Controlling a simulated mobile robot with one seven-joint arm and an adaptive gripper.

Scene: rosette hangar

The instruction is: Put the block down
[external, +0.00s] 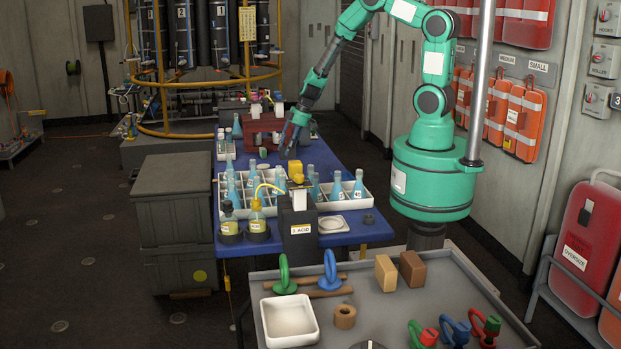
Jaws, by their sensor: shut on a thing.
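My gripper (289,147) is at the end of the teal arm, above the blue table among the bottle trays. It is shut on the block, which is too small and dark here to make out its shape or colour. A yellow piece (296,171) shows just below the gripper, on top of the dark dispenser labelled acid (298,216). I cannot tell whether it touches the gripper. A tan block (385,273) and a brown block (412,269) stand on the grey cart in front, apart from the gripper.
White trays (342,205) with blue flasks flank the dispenser. A dark red rack (264,133) stands behind. Two yellow-liquid bottles (257,218) are at the left front. A white dish (333,225) lies at the right. The cart holds a white bin (289,321) and coloured rings.

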